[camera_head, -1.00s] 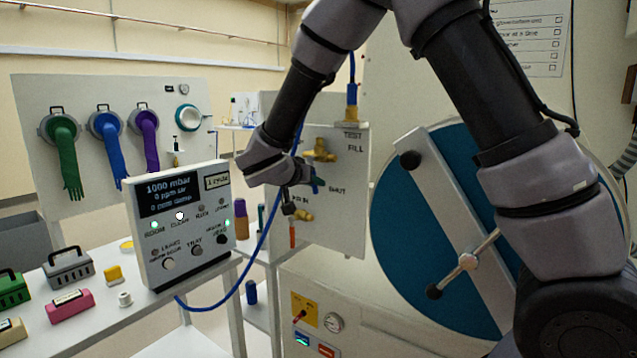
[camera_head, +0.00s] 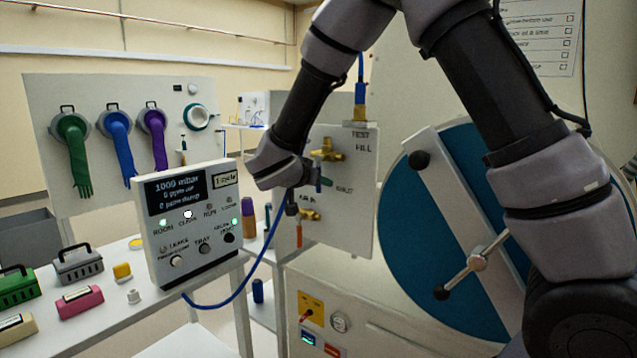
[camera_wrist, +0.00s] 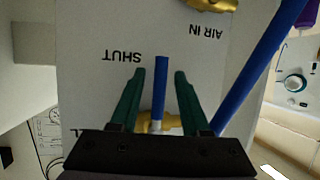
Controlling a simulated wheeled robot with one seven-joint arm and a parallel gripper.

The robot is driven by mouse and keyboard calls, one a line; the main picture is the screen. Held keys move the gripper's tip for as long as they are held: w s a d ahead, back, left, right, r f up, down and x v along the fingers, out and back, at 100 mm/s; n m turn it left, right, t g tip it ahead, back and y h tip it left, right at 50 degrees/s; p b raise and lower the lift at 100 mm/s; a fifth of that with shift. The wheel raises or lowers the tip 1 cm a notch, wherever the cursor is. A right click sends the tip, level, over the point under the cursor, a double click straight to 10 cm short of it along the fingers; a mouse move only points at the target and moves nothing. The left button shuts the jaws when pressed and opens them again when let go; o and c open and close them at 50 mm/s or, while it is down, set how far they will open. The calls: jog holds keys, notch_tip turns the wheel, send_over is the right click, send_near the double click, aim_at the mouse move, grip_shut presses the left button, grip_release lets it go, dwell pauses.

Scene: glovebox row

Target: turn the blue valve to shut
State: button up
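The blue valve's lever (camera_wrist: 160,85) stands between the two green fingers of my gripper (camera_wrist: 159,74) in the wrist view. The fingers are apart, with a gap on each side of the lever. The lever runs from a brass body (camera_wrist: 150,127), partly hidden by my gripper, toward the AIR IN side, its tip beside the printed word SHUT (camera_wrist: 123,57). In the head view my gripper (camera_head: 321,182) is at the white valve panel (camera_head: 350,225), just below the upper brass fitting (camera_head: 327,150).
A lower brass fitting (camera_head: 309,214) with an orange handle (camera_head: 299,236) sits below my gripper. A blue hose (camera_head: 262,248) hangs close beside my wrist. A grey control box (camera_head: 195,225) stands left, and a large blue round door (camera_head: 415,240) with a crossbar is at right.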

jog(key=shift+s, duration=0.1)
jog(key=v, duration=1)
jog(key=shift+s+r, duration=0.2)
jog(key=shift+s, duration=0.05)
jog(key=shift+a, duration=0.15)
